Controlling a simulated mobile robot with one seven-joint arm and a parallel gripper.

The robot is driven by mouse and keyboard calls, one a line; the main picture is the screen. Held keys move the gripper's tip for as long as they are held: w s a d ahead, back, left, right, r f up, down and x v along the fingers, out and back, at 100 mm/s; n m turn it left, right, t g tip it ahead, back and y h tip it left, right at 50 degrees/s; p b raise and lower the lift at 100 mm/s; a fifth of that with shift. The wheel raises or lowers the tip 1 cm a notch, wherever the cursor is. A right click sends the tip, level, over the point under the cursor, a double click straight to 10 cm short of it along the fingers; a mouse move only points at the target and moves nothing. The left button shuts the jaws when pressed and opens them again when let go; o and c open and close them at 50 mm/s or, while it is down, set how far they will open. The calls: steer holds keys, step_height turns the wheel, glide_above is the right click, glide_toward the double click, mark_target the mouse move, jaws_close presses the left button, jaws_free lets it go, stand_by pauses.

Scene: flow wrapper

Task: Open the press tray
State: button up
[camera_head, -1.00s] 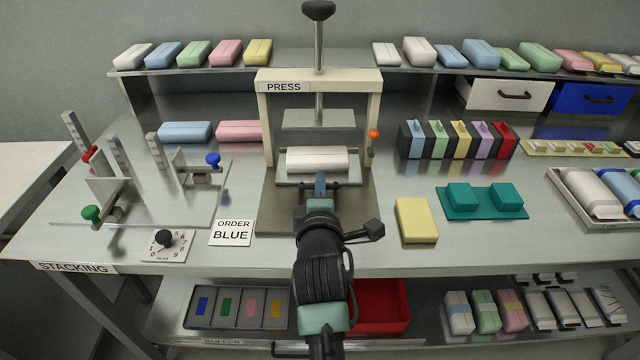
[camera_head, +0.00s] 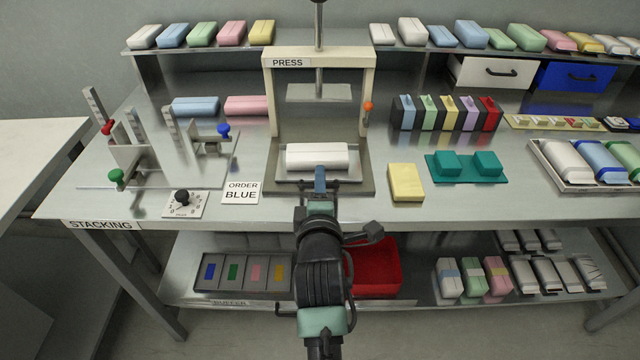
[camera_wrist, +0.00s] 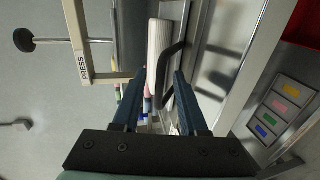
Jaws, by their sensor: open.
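The press tray (camera_head: 280,176) is a flat metal tray at the foot of the cream press (camera_head: 270,105). It stands out in front of the press posts, over the front part of the press base. A white block (camera_head: 316,157) lies on it, and this block also shows in the wrist view (camera_wrist: 158,45). The tray's dark curved handle (camera_wrist: 176,52) shows in the wrist view, its lower end between the fingertips. My gripper (camera_head: 319,172) is at the tray's front edge, with its blue fingers (camera_wrist: 158,78) apart. Whether a finger touches the handle is unclear.
A yellow block (camera_head: 406,182) and a teal fixture (camera_head: 465,167) stand right of the press. An order card (camera_head: 241,192) and a dial plate (camera_head: 184,204) lie to the left. A red bin (camera_head: 375,270) is on the lower shelf.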

steer(key=shift+s, duration=0.15)
steer(key=p+v, duration=0.1)
steer(key=v, duration=1.1)
steer(key=shift+s, duration=0.35)
steer(key=shift+r, duration=0.2)
